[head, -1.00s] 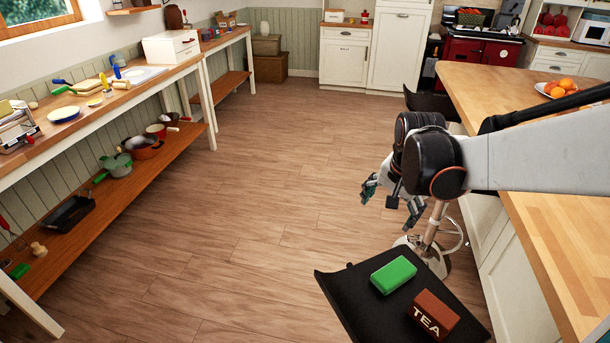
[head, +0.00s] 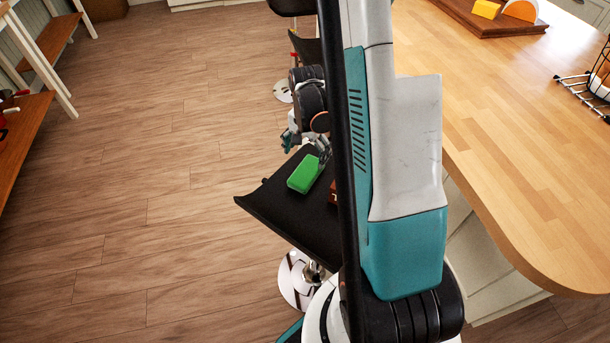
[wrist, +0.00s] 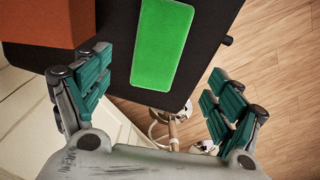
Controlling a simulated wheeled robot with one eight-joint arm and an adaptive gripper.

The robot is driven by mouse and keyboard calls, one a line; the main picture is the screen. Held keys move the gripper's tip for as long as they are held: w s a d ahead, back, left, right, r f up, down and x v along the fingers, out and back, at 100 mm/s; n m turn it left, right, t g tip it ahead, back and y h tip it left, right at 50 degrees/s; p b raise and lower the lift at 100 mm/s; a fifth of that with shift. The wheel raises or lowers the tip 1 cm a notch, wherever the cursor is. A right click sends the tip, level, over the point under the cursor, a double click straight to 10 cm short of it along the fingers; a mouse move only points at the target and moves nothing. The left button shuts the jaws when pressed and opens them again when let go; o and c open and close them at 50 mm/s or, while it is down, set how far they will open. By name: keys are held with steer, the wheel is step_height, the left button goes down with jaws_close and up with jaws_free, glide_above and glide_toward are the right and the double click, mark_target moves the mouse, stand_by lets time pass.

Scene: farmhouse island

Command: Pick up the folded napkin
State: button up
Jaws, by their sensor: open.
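The folded napkin (head: 305,174) looks like a flat, bright green block. It lies on a black stool seat (head: 290,217) beside the island. In the wrist view the napkin (wrist: 163,42) shows at the top middle, ahead of the gap between the fingers. My gripper (head: 305,146) is open and empty, close to the napkin's far end in the head view. In the wrist view its fingers (wrist: 158,78) are spread wide, one to each side of the napkin's near end. I cannot tell the height left between fingers and napkin.
A brown tea box (wrist: 45,22) stands on the seat left of the napkin in the wrist view; my arm mostly hides it (head: 333,193) in the head view. The wooden island top (head: 520,150) is at the right. Open floor (head: 150,200) lies left.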

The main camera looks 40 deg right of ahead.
mark_target(306, 170)
step_height(306, 170, down, 8)
steer(key=b, duration=0.3)
steer(key=shift+a+f, duration=0.1)
steer(key=shift+f, duration=0.1)
steer(key=shift+r, duration=0.1)
steer(key=shift+c, duration=0.2)
steer(key=c, duration=1.1)
